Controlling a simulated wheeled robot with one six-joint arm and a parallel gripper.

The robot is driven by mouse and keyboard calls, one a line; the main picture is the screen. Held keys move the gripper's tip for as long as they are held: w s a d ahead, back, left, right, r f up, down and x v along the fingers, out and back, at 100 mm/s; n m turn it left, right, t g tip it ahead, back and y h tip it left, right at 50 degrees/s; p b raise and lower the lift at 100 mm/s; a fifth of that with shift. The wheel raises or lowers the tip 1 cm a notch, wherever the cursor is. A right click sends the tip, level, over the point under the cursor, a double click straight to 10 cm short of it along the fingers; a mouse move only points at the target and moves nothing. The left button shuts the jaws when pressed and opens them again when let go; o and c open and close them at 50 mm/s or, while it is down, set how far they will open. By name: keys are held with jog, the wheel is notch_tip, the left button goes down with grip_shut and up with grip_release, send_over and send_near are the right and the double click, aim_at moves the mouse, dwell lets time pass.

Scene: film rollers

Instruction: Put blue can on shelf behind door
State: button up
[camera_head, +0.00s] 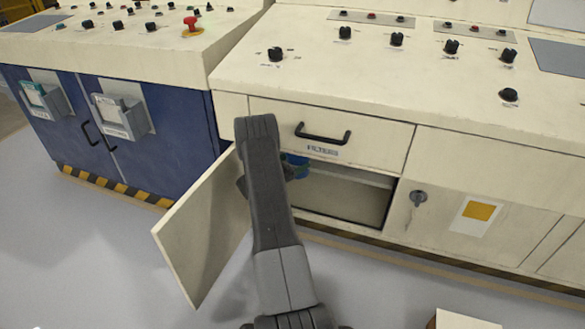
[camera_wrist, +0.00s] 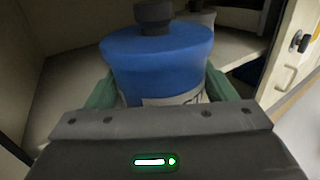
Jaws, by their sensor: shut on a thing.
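The blue can (camera_wrist: 157,55) has a dark cap and a pale label. It fills the middle of the wrist view, between the green fingers of my gripper (camera_wrist: 155,90), which is shut on it. In the head view only a small part of the can (camera_head: 296,160) shows beside my arm, at the cabinet opening. The shelf (camera_head: 350,176) is a pale board inside the open cabinet below the drawer; it also shows behind the can in the wrist view (camera_wrist: 75,80). The cabinet door (camera_head: 203,230) stands swung open to the left. Whether the can touches the shelf cannot be told.
A closed drawer (camera_head: 330,134) with a black handle sits just above the opening. A closed door with a knob (camera_head: 418,197) is to the right. The blue cabinet (camera_head: 150,150) stands left. In the wrist view, a pale object (camera_wrist: 203,17) stands behind the can.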

jog(key=w+b, duration=0.1)
jog(key=w+d+b, duration=0.1)
jog(key=w, duration=0.3)
jog(key=shift+d+f+b, duration=0.35)
jog(key=shift+b, duration=0.05)
jog(key=w+b, duration=0.1)
jog(key=b, duration=0.1)
jog(key=w+d+b, duration=0.1)
jog(key=w, duration=0.1)
jog(key=w+b, duration=0.2)
jog(key=shift+w+d+f+b, duration=0.2)
jog(key=shift+w+d+b, duration=0.1)
jog(key=shift+d, duration=0.1)
jog(key=shift+w+d+r, duration=0.1)
jog(key=shift+w+d, duration=0.15)
jog(key=shift+w, duration=0.5)
jog(key=shift+w+d+f, duration=0.1)
jog(key=shift+w+d, duration=0.15)
jog(key=shift+w, duration=0.55)
jog(key=shift+w+d+r, duration=0.1)
jog(key=shift+w+d, duration=0.15)
jog(key=shift+w, duration=0.5)
jog(key=shift+f, duration=0.6)
jog(key=o, duration=1.1)
jog(key=shift+s+a, duration=0.1)
